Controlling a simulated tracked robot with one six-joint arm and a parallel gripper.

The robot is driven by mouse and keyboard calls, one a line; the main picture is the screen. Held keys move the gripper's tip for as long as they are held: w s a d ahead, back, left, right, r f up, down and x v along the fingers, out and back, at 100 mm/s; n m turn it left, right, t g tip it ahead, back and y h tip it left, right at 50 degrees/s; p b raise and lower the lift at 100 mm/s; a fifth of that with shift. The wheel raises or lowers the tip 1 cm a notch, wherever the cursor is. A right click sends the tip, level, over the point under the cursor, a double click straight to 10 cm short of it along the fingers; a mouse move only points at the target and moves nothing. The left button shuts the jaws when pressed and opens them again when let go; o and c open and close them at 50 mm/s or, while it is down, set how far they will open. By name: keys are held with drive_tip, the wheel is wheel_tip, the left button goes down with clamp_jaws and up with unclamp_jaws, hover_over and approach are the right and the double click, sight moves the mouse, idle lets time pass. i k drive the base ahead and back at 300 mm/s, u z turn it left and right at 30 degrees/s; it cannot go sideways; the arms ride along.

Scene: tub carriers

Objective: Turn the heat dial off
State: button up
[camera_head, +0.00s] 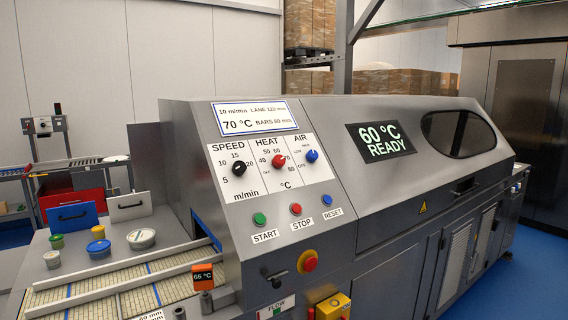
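The heat dial (279,161) is a red knob in the middle of the white control panel (245,185), under the word HEAT. Its scale has OFF at the lower left, then 40, 50 and 60 over the top, and 80 at the lower right. The knob seems to point to the upper right, away from OFF; its exact mark is too small to read. The black speed dial (239,169) is to its left and the blue air dial (312,156) to its right. My gripper is not in view.
Below the dials are the green START (260,219), red STOP (296,209) and blue RESET (326,199) buttons. A red emergency knob (308,262) sticks out lower down. The machine's display (380,140) reads 60 °C READY. Tubs stand near the belt (120,282) at left.

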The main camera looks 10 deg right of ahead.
sight(278, 161)
drive_tip(key=z, duration=0.05)
drive_tip(key=i, duration=1)
drive_tip(key=u, duration=0.05)
